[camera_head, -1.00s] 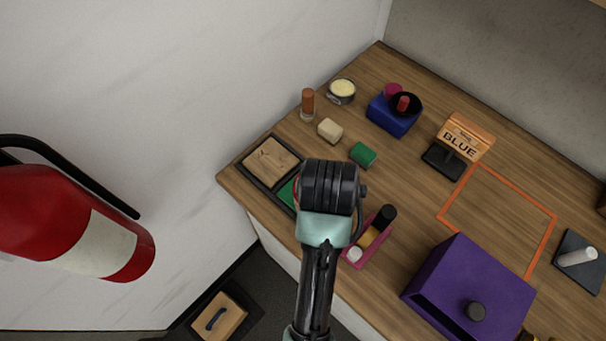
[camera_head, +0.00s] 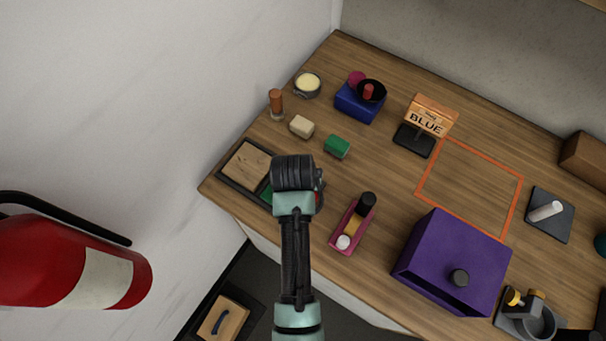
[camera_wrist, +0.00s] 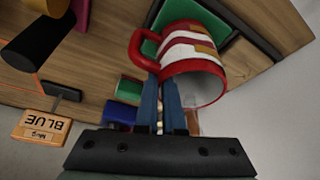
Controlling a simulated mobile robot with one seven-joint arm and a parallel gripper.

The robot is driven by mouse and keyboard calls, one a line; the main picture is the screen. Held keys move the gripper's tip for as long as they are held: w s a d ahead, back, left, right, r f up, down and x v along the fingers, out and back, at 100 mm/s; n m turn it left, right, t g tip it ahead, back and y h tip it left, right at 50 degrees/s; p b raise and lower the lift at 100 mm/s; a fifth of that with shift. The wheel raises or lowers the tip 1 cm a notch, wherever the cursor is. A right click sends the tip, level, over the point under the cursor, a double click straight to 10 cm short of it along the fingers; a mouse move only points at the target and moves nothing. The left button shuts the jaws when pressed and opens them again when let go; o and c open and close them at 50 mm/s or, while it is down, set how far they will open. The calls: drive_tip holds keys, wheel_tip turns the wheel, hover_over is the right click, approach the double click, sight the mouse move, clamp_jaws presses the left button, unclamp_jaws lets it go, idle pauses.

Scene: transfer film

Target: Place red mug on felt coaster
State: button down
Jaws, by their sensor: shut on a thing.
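The red mug (camera_wrist: 190,48), with white and tan stripes, fills the upper middle of the wrist view, its open mouth facing the camera. My gripper (camera_wrist: 165,88) is shut at the mug's red handle. In the head view my gripper (camera_head: 295,185) hides most of the mug; only a red sliver (camera_head: 320,181) shows at its right side. A green felt coaster (camera_head: 265,195) lies in the right part of a dark tray, partly hidden by my gripper. Green felt (camera_wrist: 151,47) also shows behind the mug in the wrist view. I cannot tell whether mug and felt touch.
The dark tray (camera_head: 228,178) holds a wooden square (camera_head: 247,163) on its left. A green block (camera_head: 337,146), a pale block (camera_head: 302,126) and a pink holder (camera_head: 338,245) stand nearby. A purple box (camera_head: 445,245) and a "BLUE" sign (camera_head: 430,117) are further right.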

drive_tip(key=c, duration=1.4)
unclamp_jaws()
drive_tip(key=shift+f, duration=0.1)
drive_tip(key=o, duration=0.4)
